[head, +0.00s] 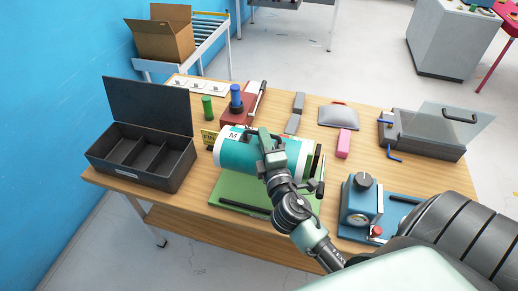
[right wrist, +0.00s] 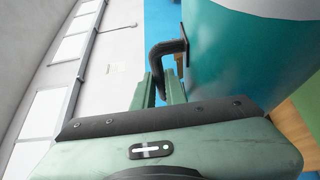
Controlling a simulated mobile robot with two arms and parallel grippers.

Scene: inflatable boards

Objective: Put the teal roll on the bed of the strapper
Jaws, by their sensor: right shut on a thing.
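The teal roll (head: 235,152), with white end bands and an M label, lies lengthwise left to right in the head view. My right gripper (head: 268,140) is over its middle, shut on its black handle. The right wrist view shows the roll (right wrist: 235,60) beside the fingers and the dark handle (right wrist: 160,50) between the fingertips (right wrist: 163,85). Below the roll is a green flat bed (head: 228,190) with a dark bar along its front, which looks like the strapper. I cannot tell whether the roll touches it. My arm hides part of both. My left gripper is not in view.
A black divided box (head: 140,160) with its lid up stands at left. A blue device with a gauge (head: 362,205) is close on the right. A grey unit with a clear lid (head: 425,135) is further right. A green cylinder (head: 207,107) and red block (head: 238,112) stand behind the roll.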

